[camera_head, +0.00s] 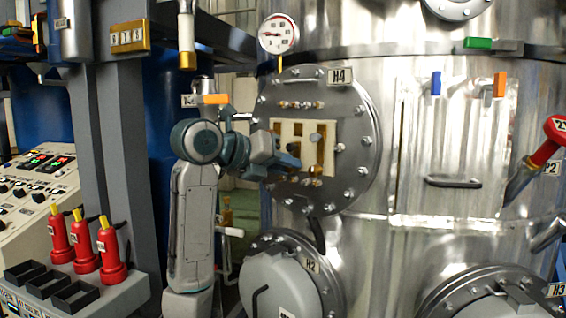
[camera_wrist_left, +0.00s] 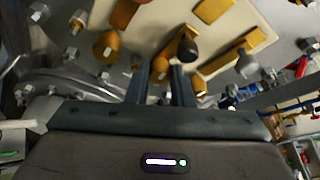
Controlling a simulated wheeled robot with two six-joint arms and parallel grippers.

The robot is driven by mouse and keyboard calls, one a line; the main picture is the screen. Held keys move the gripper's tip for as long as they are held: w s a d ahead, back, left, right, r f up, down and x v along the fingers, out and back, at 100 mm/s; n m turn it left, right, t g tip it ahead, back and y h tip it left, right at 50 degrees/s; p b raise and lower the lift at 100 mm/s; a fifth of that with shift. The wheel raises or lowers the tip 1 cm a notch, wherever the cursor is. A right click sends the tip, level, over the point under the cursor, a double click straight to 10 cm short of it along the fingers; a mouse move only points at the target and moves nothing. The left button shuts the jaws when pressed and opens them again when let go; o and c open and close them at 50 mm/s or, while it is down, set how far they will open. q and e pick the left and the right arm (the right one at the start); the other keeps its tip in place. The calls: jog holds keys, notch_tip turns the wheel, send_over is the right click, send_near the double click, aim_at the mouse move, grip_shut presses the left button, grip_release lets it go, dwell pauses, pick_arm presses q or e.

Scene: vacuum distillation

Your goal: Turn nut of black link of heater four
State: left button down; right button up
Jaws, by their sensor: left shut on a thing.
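Heater four, the round flange labelled H4 (camera_head: 366,172), is on the steel vessel in the middle of the head view. Its cream terminal plate (camera_head: 310,128) carries brass link bars (camera_head: 328,150) and several nuts. My left gripper (camera_head: 291,160) is at the lower left of this plate. In the left wrist view its two fingers (camera_wrist_left: 162,82) are shut on a small brass nut (camera_wrist_left: 160,67), mostly hidden between them. A dark round-ended post (camera_wrist_left: 188,48) stands just beyond the fingertips. I cannot make out the black link clearly; the gripper covers part of the plate.
A pressure gauge (camera_head: 278,34) sits above the flange. Flange H2 (camera_head: 283,285) is below, and flange H3 (camera_head: 500,297) is at lower right. A red-handled valve (camera_head: 545,143) is at far right. Red cylinders (camera_head: 110,250) stand on the left bench.

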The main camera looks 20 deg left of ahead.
pick_arm(q)
jog(key=shift+d+m+y, duration=0.1)
jog(key=shift+m+y, duration=0.3)
jog(key=shift+m, duration=0.1)
pick_arm(e)
jog(key=shift+w+d+r, duration=0.1)
jog(key=shift+d+r, duration=0.05)
jog(key=shift+r, duration=0.05)
jog(key=shift+a, duration=0.25)
pick_arm(q)
jog(key=c, duration=1.3)
grip_release()
jog(key=shift+o, duration=0.2)
pick_arm(e)
jog(key=shift+a, duration=0.1)
pick_arm(q)
jog(key=b+v, duration=0.3)
jog(key=v, duration=0.7)
jog(key=shift+s, duration=0.35)
pick_arm(e)
jog(key=f, duration=0.2)
jog(key=w+f, duration=0.1)
jog(key=shift+d, duration=0.3)
